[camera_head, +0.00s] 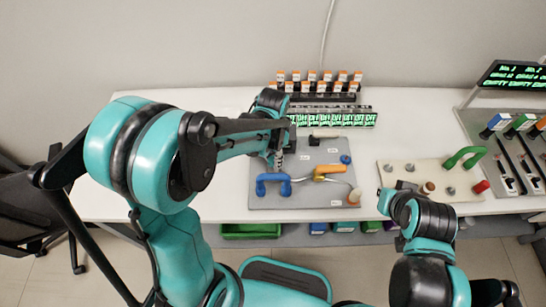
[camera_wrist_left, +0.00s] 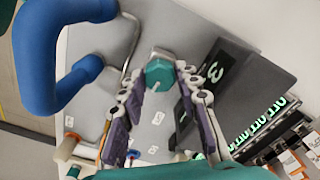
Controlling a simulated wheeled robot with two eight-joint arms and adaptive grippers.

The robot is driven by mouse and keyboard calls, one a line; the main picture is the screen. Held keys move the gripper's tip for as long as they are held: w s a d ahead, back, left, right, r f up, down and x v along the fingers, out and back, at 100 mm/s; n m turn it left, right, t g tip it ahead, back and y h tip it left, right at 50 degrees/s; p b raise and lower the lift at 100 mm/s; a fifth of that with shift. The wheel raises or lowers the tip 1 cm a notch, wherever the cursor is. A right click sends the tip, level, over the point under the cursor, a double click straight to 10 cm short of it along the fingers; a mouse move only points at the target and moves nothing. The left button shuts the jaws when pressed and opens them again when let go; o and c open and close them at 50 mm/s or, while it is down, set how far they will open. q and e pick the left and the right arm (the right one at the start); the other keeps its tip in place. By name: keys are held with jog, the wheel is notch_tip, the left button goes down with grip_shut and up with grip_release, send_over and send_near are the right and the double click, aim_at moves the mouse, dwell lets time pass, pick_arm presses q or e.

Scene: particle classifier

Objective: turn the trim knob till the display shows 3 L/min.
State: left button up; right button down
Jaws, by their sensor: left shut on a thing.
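The teal trim knob (camera_wrist_left: 159,74) sits on the grey panel (camera_head: 300,205), in the middle of the left wrist view. My left gripper (camera_head: 277,160) reaches down to the panel, and in the left wrist view its two fingers (camera_wrist_left: 160,80) are shut on the knob from both sides. The display (camera_wrist_left: 214,72) is a dark slanted box beside the knob; a green digit on it, turned sideways, looks like 3. In the head view my gripper and arm hide the knob. My right gripper (camera_head: 391,199) is at the right, over the beige board; its fingers are too small to read.
Behind are a row of green-lit displays (camera_head: 335,118) and orange-capped bottles (camera_head: 312,80). A beige board (camera_head: 400,170) with a green handle stands right.

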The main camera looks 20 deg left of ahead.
aim_at(271, 161)
pick_arm(q)
jog(key=o, duration=1.2)
jog(key=shift+c, duration=0.2)
jog(key=shift+r, duration=0.1)
notch_tip(271, 161, up, 12)
jog(key=s+a+n+t, duration=0.4)
jog(key=s+n+t, duration=0.3)
jog(key=s, duration=0.3)
jog(key=shift+s+a+r+n, duration=0.15)
jog(key=shift+a+r+n, duration=0.1)
jog(key=shift+a+n, duration=0.05)
